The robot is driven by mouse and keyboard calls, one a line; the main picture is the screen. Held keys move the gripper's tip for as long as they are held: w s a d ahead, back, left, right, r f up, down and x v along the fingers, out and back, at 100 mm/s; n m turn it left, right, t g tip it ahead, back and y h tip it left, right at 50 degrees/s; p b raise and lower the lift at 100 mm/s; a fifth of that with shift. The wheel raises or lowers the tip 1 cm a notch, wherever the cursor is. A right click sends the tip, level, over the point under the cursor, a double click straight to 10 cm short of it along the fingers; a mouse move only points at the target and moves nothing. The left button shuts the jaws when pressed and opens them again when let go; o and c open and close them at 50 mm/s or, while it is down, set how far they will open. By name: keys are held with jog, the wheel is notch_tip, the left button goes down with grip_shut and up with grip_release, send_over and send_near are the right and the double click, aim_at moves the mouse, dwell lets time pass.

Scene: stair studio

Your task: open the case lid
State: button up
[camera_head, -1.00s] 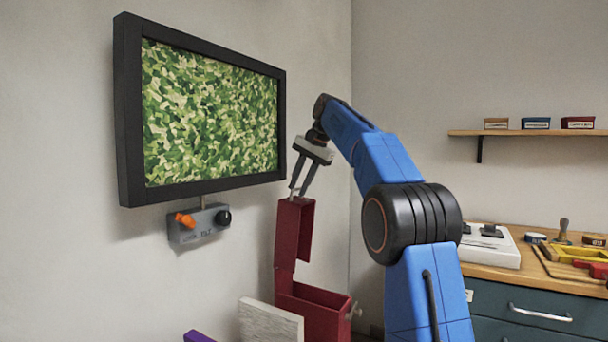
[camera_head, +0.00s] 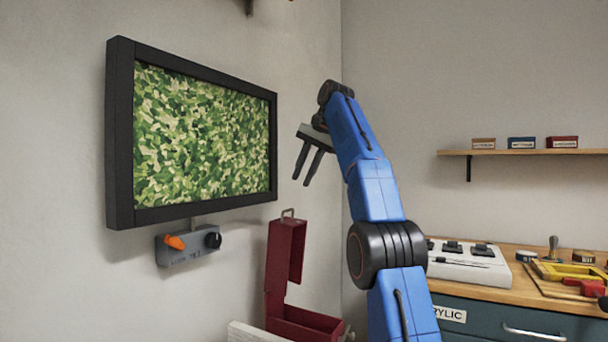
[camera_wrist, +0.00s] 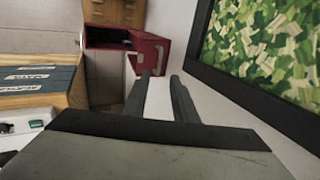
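The dark red case stands at the lower middle of the head view, its box part (camera_head: 312,325) cut off by the bottom edge. Its lid (camera_head: 285,250) stands upright at the box's back left, with a small metal handle (camera_head: 288,212) on top. The inside of the box shows. My gripper (camera_head: 302,181) is above the lid, apart from the handle, with its two fingers spread and nothing between them. In the wrist view, the red lid (camera_wrist: 150,54) shows just beyond my open fingers (camera_wrist: 160,93).
A black-framed screen (camera_head: 113,135) hangs on the wall left of my gripper, with a grey control box (camera_head: 185,250) below. At right are a workbench (camera_head: 505,293) with tools and a wall shelf (camera_head: 520,152) with small boxes. A pale block (camera_head: 255,332) stands before the case.

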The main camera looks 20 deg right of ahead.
aim_at(289, 210)
jog(key=shift+s+r, duration=0.1)
jog(key=shift+r, duration=0.05)
jog(key=shift+d, duration=0.1)
grip_shut()
jog(key=s+d+f+t+y, duration=0.7)
jog(key=s+f+t, duration=0.2)
jog(key=f, duration=0.2)
jog(key=x, duration=0.9)
jog(key=r+x, duration=0.1)
jog(key=x, duration=0.3)
jog(key=shift+w+a+f, duration=0.1)
jog(key=shift+w+a, duration=0.05)
jog(key=shift+a, duration=0.1)
